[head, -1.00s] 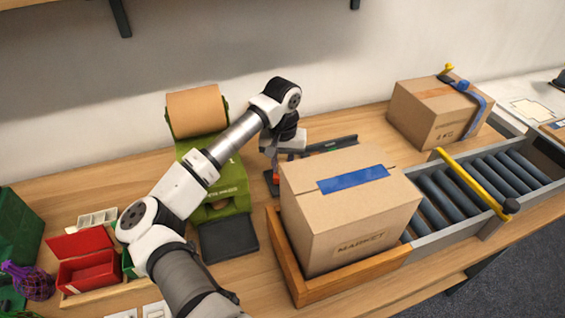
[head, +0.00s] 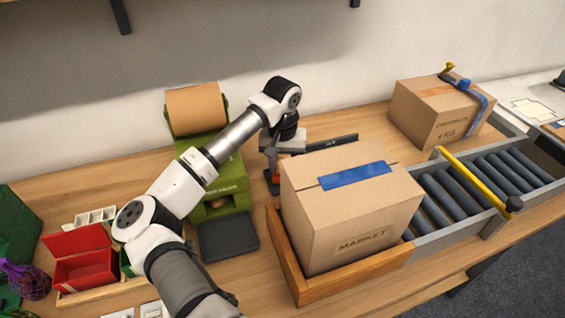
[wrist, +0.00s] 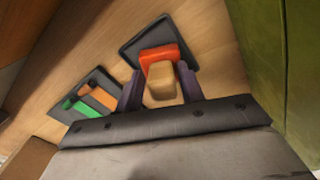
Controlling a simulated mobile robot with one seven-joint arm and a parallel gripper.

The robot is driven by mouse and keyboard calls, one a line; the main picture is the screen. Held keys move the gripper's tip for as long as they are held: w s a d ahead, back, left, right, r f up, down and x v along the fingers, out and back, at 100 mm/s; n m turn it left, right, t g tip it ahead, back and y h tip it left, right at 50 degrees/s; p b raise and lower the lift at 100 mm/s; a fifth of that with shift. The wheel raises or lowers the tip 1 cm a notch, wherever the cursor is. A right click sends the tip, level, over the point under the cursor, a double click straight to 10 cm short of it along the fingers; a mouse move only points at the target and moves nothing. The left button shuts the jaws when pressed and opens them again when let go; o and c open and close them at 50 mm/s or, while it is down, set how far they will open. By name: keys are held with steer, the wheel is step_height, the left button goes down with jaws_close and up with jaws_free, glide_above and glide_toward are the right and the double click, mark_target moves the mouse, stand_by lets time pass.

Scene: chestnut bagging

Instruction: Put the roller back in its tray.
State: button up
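In the wrist view the roller has a tan block-like handle (wrist: 162,82) and an orange-red part (wrist: 152,58). My gripper (wrist: 160,88) has its two purple-grey fingers on either side of the tan handle, seemingly touching it. The orange-red part lies over a dark shallow tray (wrist: 133,46); I cannot tell whether it rests on the tray floor or hangs just above. In the head view my gripper (head: 270,158) points down behind the market box, with a bit of orange below it and a dark tray edge (head: 268,184).
A second dark tray (wrist: 72,108) holds a green and an orange piece. The green paper dispenser (head: 228,172) stands close on the left. The market box (head: 350,215) in its wooden frame stands close on the right. A roller conveyor (head: 455,195) lies beyond.

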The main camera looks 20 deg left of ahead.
steer(key=shift+s+f, duration=0.1)
steer(key=shift+f, duration=0.25)
steer(key=shift+r+p, duration=0.55)
steer(key=shift+p, duration=0.4)
steer(key=shift+w+r+b, duration=0.2)
steer(key=shift+r+b, duration=0.1)
steer(key=shift+r, duration=0.05)
step_height(320, 180, up, 12)
steer(key=b, duration=0.2)
steer(key=shift+f, duration=0.25)
